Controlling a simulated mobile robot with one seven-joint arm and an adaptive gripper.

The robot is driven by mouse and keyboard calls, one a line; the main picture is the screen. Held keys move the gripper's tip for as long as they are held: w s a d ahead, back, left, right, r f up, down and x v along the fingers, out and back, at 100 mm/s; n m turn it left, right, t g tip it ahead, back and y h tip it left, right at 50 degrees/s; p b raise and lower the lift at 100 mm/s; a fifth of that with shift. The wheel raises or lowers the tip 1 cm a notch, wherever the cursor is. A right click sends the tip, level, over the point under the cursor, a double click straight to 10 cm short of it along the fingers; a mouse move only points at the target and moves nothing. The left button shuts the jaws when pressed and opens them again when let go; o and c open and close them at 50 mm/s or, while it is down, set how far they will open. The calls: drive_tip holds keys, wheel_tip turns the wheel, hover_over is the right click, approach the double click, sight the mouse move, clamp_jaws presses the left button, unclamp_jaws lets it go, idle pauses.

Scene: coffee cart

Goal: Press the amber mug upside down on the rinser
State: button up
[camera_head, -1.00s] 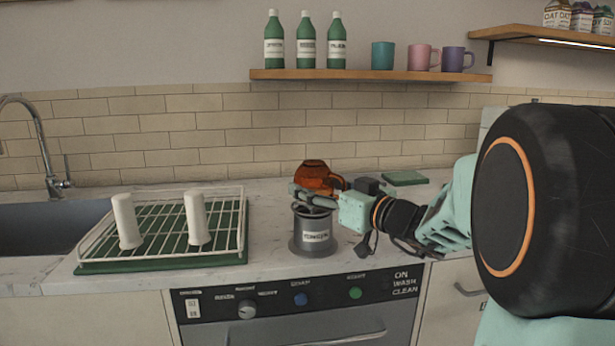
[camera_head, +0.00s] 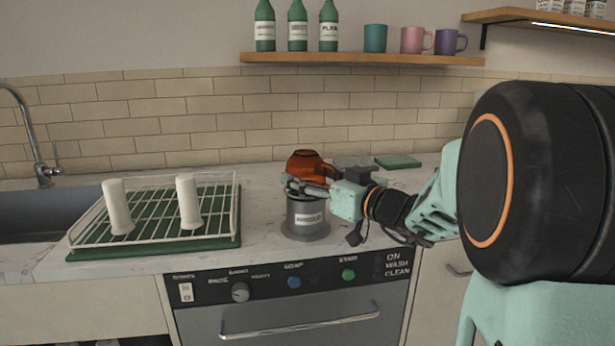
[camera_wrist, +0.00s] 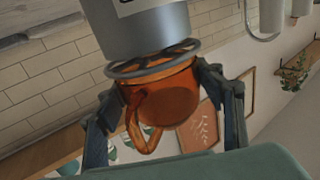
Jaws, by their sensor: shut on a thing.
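The amber mug (camera_head: 305,165) is upside down over the grey cylindrical rinser (camera_head: 305,224) on the counter. My gripper (camera_head: 308,188) reaches in from the right and is shut on the mug, with its fingers on either side. In the wrist view, the mug (camera_wrist: 172,98) sits between the two fingers (camera_wrist: 155,85), its handle toward the camera. Its mouth is at the ring of the rinser (camera_wrist: 148,30). It looks touching or nearly so; I cannot tell how hard it presses.
A white wire rack on a green tray (camera_head: 90,252) holds two white upright cylinders (camera_head: 117,207) to the left. The sink (camera_head: 40,225) lies farther left. A green flat block (camera_head: 398,161) lies behind my arm. A shelf (camera_head: 360,59) with bottles and mugs hangs above.

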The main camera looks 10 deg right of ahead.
sight(307, 152)
drive_tip(key=shift+f+b, duration=0.85)
drive_tip(key=shift+b, duration=0.75)
idle(1.1)
idle(2.5)
drive_tip(key=shift+r, duration=3.65)
